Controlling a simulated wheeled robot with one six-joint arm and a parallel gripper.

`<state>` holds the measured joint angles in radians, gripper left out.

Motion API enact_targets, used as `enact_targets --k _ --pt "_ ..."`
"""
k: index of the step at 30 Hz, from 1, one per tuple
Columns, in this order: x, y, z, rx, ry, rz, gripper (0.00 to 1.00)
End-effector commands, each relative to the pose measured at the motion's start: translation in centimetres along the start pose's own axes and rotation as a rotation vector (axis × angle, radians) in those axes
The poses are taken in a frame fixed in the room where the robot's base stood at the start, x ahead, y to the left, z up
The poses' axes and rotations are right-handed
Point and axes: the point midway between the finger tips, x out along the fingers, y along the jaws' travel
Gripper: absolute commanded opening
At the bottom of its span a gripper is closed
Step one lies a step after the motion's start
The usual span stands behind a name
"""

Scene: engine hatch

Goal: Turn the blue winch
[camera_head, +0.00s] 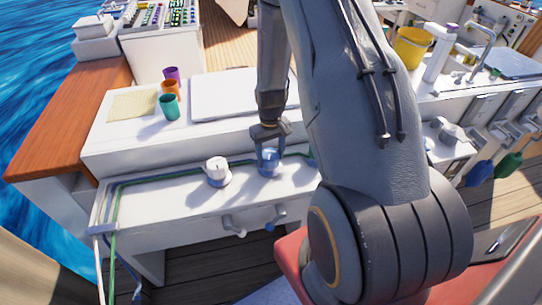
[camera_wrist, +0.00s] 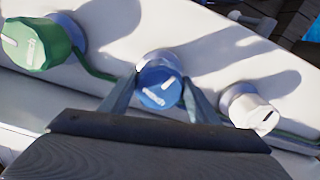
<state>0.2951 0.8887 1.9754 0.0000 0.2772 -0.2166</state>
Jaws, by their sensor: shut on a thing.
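The blue winch (camera_head: 269,163) stands on the white ledge, right of the white winch (camera_head: 217,171) in the head view. My gripper (camera_head: 270,146) reaches down over it from above. In the wrist view the blue winch (camera_wrist: 160,82) sits between the two fingers of my gripper (camera_wrist: 160,88), one finger on each side. The jaws are shut on it. The white winch (camera_wrist: 249,108) is to its right and a green winch (camera_wrist: 42,42) to its left in the wrist view. My arm hides the green winch in the head view.
Purple, orange and teal cups (camera_head: 170,107) stand on the raised white top behind. Ropes (camera_head: 140,183) run along the ledge. Handles (camera_head: 234,226) stick out from the front face below. A sink tap (camera_head: 482,45) and a yellow bucket (camera_head: 411,47) are at the right.

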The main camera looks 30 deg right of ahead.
Motion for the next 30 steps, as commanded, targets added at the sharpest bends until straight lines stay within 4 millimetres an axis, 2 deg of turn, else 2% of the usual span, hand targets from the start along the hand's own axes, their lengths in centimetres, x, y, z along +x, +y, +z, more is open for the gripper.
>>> enact_targets --k 10,24,25,28,30 --pt "0.0 -0.06 0.05 0.126 -0.002 0.0 0.33" --pt "-0.02 -0.07 0.06 0.141 -0.002 0.0 0.33" --pt "-0.02 -0.07 0.06 0.141 -0.002 0.0 0.57" --pt "-0.02 -0.08 0.05 0.141 -0.001 0.0 0.74" --pt "-0.02 -0.08 0.04 0.14 -0.001 0.0 0.74"
